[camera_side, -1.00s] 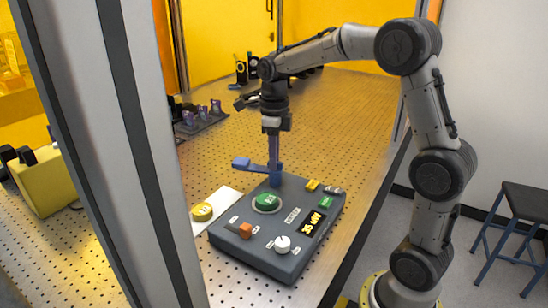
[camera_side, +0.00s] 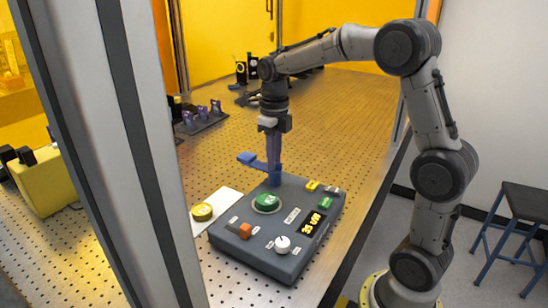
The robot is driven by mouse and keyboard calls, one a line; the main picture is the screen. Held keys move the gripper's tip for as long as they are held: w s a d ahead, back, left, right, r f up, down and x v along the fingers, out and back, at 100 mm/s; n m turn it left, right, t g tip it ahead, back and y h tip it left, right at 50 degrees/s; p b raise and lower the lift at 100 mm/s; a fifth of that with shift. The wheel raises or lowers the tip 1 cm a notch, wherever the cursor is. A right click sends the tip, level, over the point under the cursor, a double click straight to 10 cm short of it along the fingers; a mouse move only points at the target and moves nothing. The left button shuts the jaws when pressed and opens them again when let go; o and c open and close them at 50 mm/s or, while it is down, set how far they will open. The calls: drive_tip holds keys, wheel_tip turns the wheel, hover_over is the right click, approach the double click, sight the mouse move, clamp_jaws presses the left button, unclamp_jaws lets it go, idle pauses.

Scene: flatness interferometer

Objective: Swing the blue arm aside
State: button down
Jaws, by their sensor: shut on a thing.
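The blue arm (camera_side: 258,161) is at the back left corner of the dark control box (camera_side: 250,262). Its flat part reaches out to the left, with a small block at its free end, past the box's back edge. A tall blue upright (camera_side: 275,148) rises at its right end. My gripper (camera_side: 273,128) comes straight down from above and is shut on the top of this upright. The fingertips are too small to make out clearly. The green round button (camera_side: 267,202) on the box is uncovered.
A yellow button (camera_side: 202,211) on a white plate is to the left. Small purple optics (camera_side: 203,112) stand behind. A grey enclosure post (camera_side: 120,130) is in the foreground.

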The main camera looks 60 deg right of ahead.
drive_tip(key=shift+s+r, duration=0.1)
drive_tip(key=c, duration=0.9)
unclamp_jaws()
drive_tip(key=shift+o, duration=0.2)
wheel_tip(320, 180, up, 14)
